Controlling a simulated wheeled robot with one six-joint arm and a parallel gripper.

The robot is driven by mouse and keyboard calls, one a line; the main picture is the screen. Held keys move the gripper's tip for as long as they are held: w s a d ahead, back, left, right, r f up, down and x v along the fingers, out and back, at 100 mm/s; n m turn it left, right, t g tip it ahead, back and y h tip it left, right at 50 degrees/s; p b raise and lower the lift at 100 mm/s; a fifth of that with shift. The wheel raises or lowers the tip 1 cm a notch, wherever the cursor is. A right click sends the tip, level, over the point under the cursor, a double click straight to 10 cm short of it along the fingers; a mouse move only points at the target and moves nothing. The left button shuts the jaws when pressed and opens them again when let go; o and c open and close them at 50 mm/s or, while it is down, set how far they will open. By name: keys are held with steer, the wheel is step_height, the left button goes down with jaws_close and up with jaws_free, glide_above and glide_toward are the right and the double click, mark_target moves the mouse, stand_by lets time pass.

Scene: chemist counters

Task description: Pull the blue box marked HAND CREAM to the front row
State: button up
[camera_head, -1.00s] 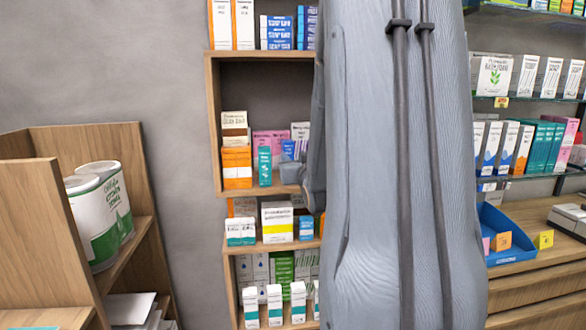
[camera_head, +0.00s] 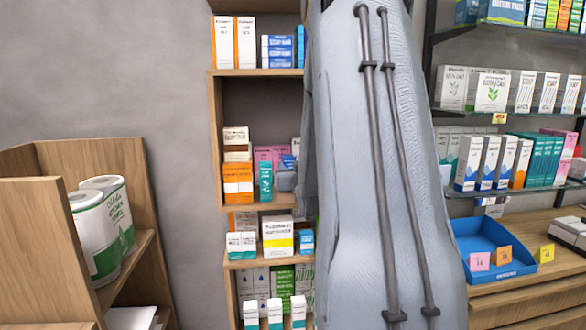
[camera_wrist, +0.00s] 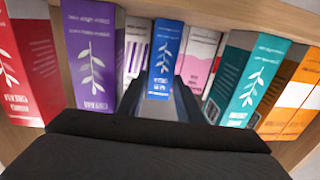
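The narrow blue box (camera_wrist: 165,58) with a pale leaf drawing stands in the middle of the wrist view. Its small lettering is not clearly readable. The fingers of my gripper (camera_wrist: 162,96) lie on either side of its near end. I cannot tell whether they press on it or leave a gap. In the head view the blue box (camera_head: 288,162) shows on the middle shelf, slightly tilted, just above my gripper (camera_head: 287,180). My arm covers much of the shelf's right side.
In the wrist view a teal box (camera_wrist: 248,80) and pink box (camera_wrist: 199,55) stand to the right, purple boxes (camera_wrist: 92,55) and a red box (camera_wrist: 25,70) to the left. Orange boxes (camera_head: 238,183) stand at the shelf's left. The shelf board (camera_wrist: 215,12) crosses the wrist view's top.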

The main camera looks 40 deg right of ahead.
steer(key=shift+w+d, duration=0.25)
steer(key=shift+w, duration=0.25)
